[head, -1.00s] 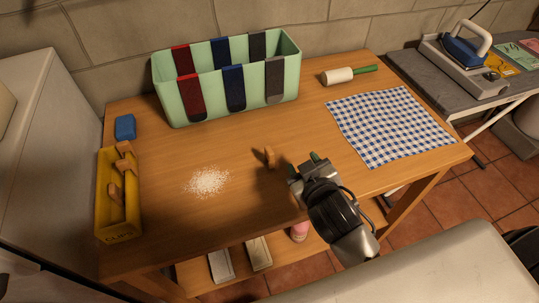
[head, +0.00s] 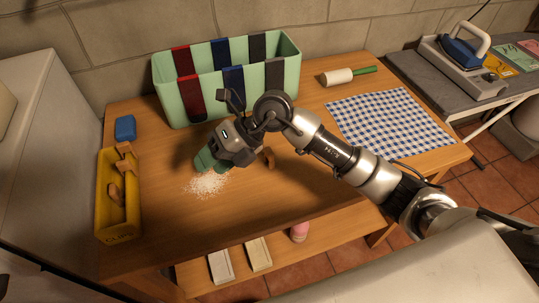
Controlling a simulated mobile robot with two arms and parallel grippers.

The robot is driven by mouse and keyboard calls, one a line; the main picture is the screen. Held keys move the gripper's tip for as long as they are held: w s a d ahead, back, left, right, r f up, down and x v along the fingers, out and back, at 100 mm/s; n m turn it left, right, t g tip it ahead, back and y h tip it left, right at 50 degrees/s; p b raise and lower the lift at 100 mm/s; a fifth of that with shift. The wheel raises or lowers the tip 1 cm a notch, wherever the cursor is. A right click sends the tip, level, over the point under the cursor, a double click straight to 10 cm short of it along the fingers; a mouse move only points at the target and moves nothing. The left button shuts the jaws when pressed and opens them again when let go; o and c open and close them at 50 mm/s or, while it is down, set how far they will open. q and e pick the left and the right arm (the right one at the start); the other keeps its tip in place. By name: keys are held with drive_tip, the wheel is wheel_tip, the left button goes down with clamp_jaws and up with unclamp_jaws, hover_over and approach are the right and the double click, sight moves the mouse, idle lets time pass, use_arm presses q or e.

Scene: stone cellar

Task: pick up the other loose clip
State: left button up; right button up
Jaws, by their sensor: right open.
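A loose brown wooden clip (head: 269,160) is on the middle of the wooden table, partly hidden by my right arm. My right gripper (head: 208,161) has green fingertips and hangs to the left of the clip, over the back edge of a patch of white powder. It is open, with nothing visible between its fingers, though the gap is hard to see from here. A yellow box (head: 119,228) at the table's left edge holds several wooden clips (head: 115,193). My left gripper is not in view.
A mint-green bin (head: 287,85) with coloured straps stands at the back. White powder (head: 206,185) lies centre left, a blue block (head: 125,128) behind the yellow box. A white roller with a green handle (head: 338,77) and a checked cloth (head: 390,125) are at the right.

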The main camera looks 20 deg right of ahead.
drive_tip(key=w+d+f+h, duration=0.2)
drive_tip(key=w+d+h, duration=0.1)
drive_tip(key=d+h, duration=0.35)
drive_tip(key=m+h, duration=0.2)
drive_tip(key=h, duration=0.2)
hover_over(269, 159)
drive_tip(key=shift+w+d+r+t+y, duration=0.2)
drive_tip(key=shift+w+r+t+y, duration=0.05)
drive_tip(key=shift+w+r+t, duration=0.05)
drive_tip(key=shift+d+f, duration=0.2)
drive_tip(key=shift+d, duration=0.05)
wheel_tip(269, 159, down, 5)
drive_tip(key=shift+f+p, duration=0.1)
drive_tip(key=shift+p, duration=0.35)
drive_tip(key=f, duration=0.1)
drive_tip(key=f+p, duration=0.1)
drive_tip(key=f, duration=0.2)
drive_tip(key=shift+w+a+f, duration=0.15)
drive_tip(key=shift+w, duration=0.2)
drive_tip(key=shift+f, duration=0.4)
clamp_jaws()
